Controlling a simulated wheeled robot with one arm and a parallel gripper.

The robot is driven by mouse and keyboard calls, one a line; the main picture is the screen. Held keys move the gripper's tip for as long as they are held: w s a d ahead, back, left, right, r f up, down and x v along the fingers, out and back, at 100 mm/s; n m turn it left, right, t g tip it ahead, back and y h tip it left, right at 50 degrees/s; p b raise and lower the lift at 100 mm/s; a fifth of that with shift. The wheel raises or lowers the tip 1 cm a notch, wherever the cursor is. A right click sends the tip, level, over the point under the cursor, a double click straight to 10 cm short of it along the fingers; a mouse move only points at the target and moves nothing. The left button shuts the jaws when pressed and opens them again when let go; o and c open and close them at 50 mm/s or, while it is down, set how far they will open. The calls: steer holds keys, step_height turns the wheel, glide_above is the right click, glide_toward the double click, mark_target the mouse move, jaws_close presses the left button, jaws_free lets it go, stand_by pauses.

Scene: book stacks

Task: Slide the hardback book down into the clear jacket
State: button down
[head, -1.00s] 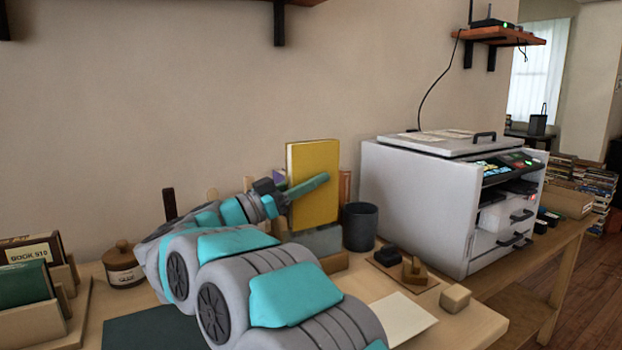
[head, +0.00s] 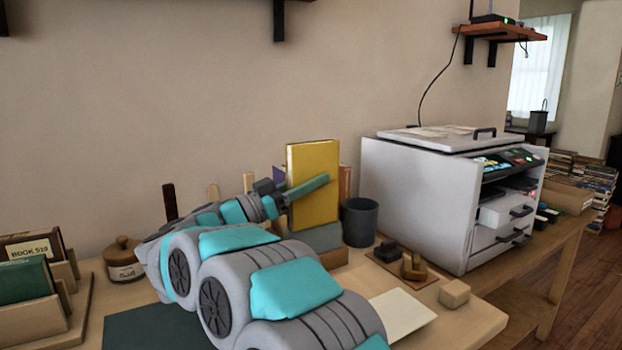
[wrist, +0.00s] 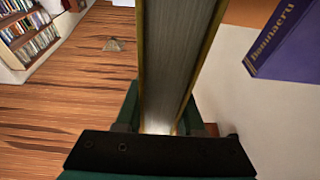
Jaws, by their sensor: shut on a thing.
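The yellow hardback book (head: 313,178) stands upright in the head view, its cover facing me. My gripper (head: 307,187) is shut on it, with one green finger across the cover. In the wrist view the book (wrist: 172,60) shows its pale page edges between the two fingers (wrist: 160,118). A grey-blue, see-through-looking block (head: 325,237), which looks like the clear jacket, is directly below the book. The book's lower edge meets its top; I cannot tell whether the book is inside it. My arm hides its left part.
A wooden block (head: 335,258) is under the jacket. A dark cup (head: 360,222) stands close at right, with a white printer (head: 420,205) beyond. A purple book (wrist: 290,45) is beside the held book in the wrist view. A lidded jar (head: 124,262) stands left.

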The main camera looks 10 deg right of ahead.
mark_target(311, 214)
steer(key=shift+f+b, duration=1.55)
steer(key=shift+f, duration=2.25)
steer(key=shift+c, duration=2.2)
jaws_free()
step_height(311, 214, up, 9)
steer(key=p, duration=0.3)
steer(key=shift+f+p, duration=0.15)
steer(key=shift+p, duration=0.25)
steer(key=shift+f+b, duration=0.3)
steer(key=shift+b, duration=0.9)
steer(key=shift+r+b, duration=0.1)
steer(key=shift+b, duration=0.25)
